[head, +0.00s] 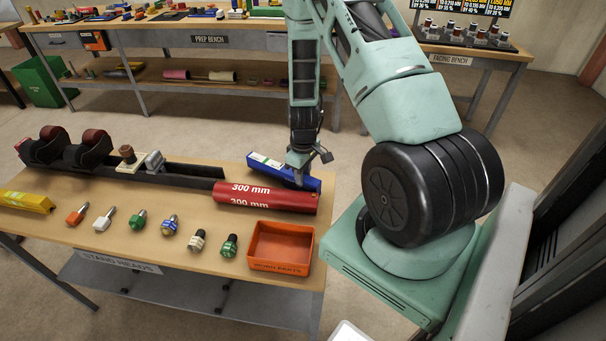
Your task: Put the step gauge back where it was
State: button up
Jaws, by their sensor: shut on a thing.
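A blue bar (267,168) with a white marking at its left end lies behind the red 300 mm pipe, at the right end of the stand bench; I take it for the step gauge, though its steps cannot be made out. My gripper (299,178) reaches down onto the right part of the bar and is shut on it. The fingertips are largely hidden. I cannot tell whether the bar touches the bench top or is held just above it.
The red pipe (262,197) lies right in front of the bar. A dark roller stand (190,180) extends left. An orange worn-parts tray (281,246) sits at the front right, beside a row of several stand heads. A yellow block (25,201) lies far left.

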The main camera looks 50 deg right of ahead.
jog(key=shift+f, duration=0.2)
dwell(0.3)
jog(key=o, duration=0.7)
jog(key=o, duration=0.6)
jog(key=shift+c, duration=0.2)
jog(key=shift+r, duration=0.1)
jog(key=shift+r+p, duration=2.4)
jog(key=shift+r, duration=1.05)
